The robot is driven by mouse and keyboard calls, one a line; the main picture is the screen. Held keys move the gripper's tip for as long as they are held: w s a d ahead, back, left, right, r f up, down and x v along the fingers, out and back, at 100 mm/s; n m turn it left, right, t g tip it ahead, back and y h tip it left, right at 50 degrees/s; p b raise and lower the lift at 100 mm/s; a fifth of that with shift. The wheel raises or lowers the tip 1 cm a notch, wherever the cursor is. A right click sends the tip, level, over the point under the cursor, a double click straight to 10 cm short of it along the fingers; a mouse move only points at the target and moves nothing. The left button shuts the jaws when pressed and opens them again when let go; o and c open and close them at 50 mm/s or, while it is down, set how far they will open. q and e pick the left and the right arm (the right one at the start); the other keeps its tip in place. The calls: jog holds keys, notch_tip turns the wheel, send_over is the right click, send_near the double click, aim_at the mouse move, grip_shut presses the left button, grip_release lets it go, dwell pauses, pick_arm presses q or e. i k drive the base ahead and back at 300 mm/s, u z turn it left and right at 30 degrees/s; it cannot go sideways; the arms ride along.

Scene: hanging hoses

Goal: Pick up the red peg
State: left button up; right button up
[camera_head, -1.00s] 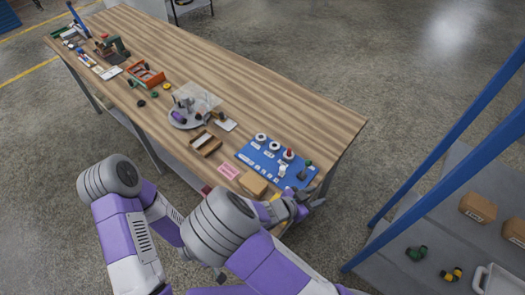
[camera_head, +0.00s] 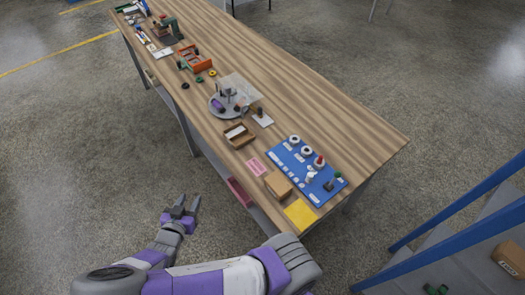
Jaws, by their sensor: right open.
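The red peg (camera_head: 319,160) is a small red piece standing on a round white holder on the blue board (camera_head: 284,158). The board lies near the right end of the wooden table. My right gripper (camera_head: 181,205) is open and empty over the floor, in front of the table's near edge, well to the left of the board and apart from the peg. My left gripper does not show.
Beside the board are a cardboard box (camera_head: 278,185), a yellow sheet (camera_head: 300,213), a pink card (camera_head: 256,166) and a small brown tray (camera_head: 239,138). A round grey stand (camera_head: 226,105) is further left. A blue-framed rack (camera_head: 462,210) stands at the right.

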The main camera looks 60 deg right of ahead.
aim_at(320, 160)
jog(key=u, duration=0.4)
jog(key=k, duration=1.5)
jog(key=z, duration=1.15)
jog(key=i, duration=1)
